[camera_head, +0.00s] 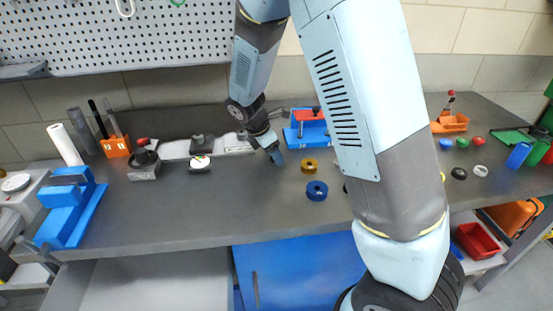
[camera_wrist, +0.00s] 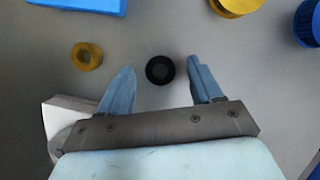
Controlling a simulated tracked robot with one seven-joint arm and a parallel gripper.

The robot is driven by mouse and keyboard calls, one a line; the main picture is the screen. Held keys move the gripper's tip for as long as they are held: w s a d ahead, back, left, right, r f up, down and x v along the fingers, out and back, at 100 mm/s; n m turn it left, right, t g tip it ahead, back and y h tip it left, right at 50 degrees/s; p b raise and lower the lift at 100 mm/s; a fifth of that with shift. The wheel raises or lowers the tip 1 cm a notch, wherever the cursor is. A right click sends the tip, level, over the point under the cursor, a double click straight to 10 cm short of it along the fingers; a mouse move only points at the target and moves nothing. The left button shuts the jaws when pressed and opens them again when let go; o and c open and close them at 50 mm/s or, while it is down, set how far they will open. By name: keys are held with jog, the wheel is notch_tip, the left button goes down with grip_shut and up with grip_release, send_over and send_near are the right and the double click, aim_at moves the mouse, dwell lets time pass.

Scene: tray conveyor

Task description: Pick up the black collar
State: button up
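The black collar (camera_wrist: 160,69) is a small dark ring lying on the grey bench top, seen in the wrist view. My gripper (camera_wrist: 161,66) is open, with one blue finger on each side of the collar. There is a gap between each finger and the collar, and nothing is held. How high the fingertips are above the bench is hard to tell. In the head view my gripper (camera_head: 277,155) points down at the bench, and I cannot make out this collar there; the gripper seems to hide it.
A small yellow ring (camera_wrist: 88,55) lies just left of the left finger. A gold collar (camera_head: 309,167) and a blue collar (camera_head: 317,190) stand right of my gripper. Another black ring (camera_head: 459,173) lies far right. The bench front is clear.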

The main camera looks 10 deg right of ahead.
jog(key=c, duration=1)
jog(key=shift+c, duration=0.2)
